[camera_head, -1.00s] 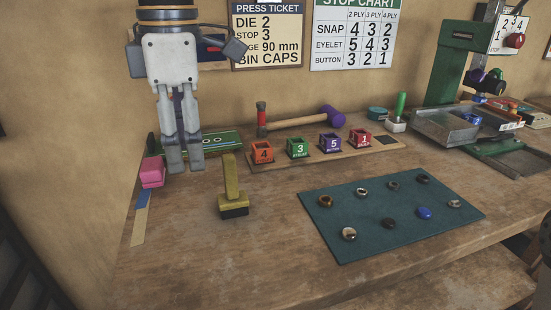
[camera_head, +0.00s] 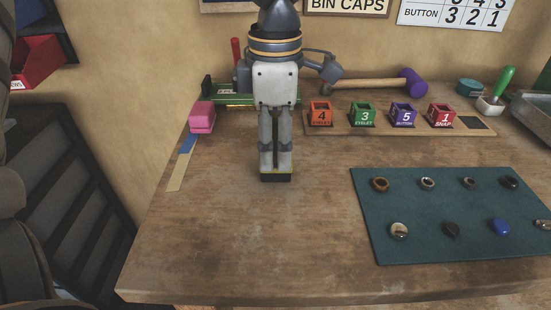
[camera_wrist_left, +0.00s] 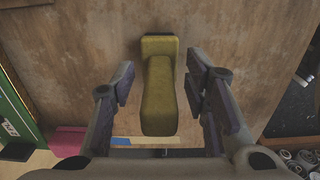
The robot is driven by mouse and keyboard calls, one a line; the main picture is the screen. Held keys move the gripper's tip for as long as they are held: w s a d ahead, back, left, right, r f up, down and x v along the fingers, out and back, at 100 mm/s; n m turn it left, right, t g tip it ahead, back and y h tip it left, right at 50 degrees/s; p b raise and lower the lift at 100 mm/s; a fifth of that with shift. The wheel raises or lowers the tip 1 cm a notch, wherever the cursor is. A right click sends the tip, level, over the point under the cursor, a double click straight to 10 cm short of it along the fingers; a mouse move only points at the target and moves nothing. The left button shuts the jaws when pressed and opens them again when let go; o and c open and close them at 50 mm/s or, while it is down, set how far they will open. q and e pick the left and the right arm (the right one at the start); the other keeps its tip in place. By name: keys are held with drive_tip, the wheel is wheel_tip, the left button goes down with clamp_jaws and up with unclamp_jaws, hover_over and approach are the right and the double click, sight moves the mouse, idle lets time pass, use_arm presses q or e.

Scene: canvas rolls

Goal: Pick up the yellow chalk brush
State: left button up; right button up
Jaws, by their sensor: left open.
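The yellow chalk brush (camera_wrist_left: 160,90) is an olive-yellow block with an upright handle, and it stands on the wooden table. In the left wrist view it lies between the two fingers of my left gripper (camera_wrist_left: 160,95), with a gap on each side. In the head view my left gripper (camera_head: 275,160) points down in front of the brush and hides most of it. Only the brush's dark base (camera_head: 276,178) and a thin yellow line show below the fingertips. My right gripper is not seen.
A pink block (camera_head: 202,117) and a strip of tape (camera_head: 183,160) lie left of the gripper. Numbered bins (camera_head: 362,115) and a purple-headed mallet (camera_head: 412,82) stand behind to the right. A teal mat (camera_head: 450,245) with several small pieces lies at right. The front table is clear.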

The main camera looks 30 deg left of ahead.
sight(275, 117)
use_arm(q)
clamp_jaws()
drive_tip(key=shift+w, duration=0.1)
drive_tip(key=shift+r, duration=0.35)
drive_tip(key=r, duration=0.3)
drive_tip(key=shift+s+d+r, duration=0.15)
drive_tip(key=shift+s, duration=0.15)
drive_tip(key=s+d+r, duration=0.3)
drive_tip(key=s+r, duration=0.6)
drive_tip(key=s, duration=0.4)
drive_tip(key=shift+d, duration=0.35)
